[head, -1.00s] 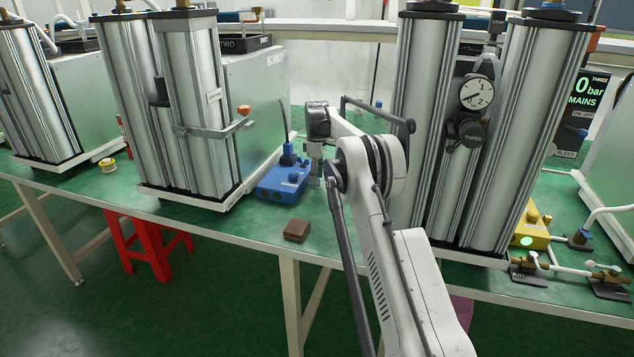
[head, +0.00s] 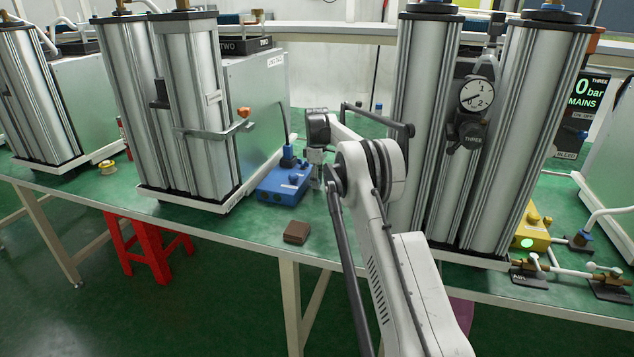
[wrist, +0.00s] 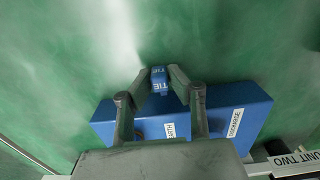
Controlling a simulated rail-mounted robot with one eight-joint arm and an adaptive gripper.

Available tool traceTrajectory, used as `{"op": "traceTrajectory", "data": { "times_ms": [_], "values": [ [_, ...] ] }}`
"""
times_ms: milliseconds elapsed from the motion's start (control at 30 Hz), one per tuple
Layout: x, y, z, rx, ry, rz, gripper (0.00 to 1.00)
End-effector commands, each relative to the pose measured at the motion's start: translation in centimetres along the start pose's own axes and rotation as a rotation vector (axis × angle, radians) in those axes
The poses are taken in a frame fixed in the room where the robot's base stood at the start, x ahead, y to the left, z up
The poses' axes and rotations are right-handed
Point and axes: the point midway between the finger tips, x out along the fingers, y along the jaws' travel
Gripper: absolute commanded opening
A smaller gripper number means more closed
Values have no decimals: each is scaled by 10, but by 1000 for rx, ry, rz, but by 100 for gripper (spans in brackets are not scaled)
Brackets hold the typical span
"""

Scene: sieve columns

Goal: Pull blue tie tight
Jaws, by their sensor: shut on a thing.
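The blue tie (wrist: 159,80) is a small blue tab with TIE lettered on it. In the wrist view it sits between the fingertips of my gripper (wrist: 160,84), which is shut on it. Just behind it is a blue box (wrist: 240,122) with white labels, one reading DISCHARGE. In the head view my gripper (head: 317,182) points down at the right side of the blue box (head: 275,195). The tie cannot be made out in the head view.
Tall metal columns stand left (head: 190,110) and right (head: 430,130) of my arm. A brown block (head: 297,232) lies near the bench's front edge. A yellow box (head: 532,232) and pipe fittings are at the right. Some green bench top behind my gripper is clear.

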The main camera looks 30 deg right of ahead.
Motion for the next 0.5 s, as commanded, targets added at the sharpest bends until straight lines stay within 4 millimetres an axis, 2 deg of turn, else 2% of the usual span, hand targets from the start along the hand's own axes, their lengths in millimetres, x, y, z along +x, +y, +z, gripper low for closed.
{"op": "traceTrajectory", "data": {
  "times_ms": [167,367,500],
  "values": [
    [0,0,7,1,0,0,0],
    [0,0,32,2,0,0,0],
    [0,0,35,1,-1,-1,0]
  ]
}}
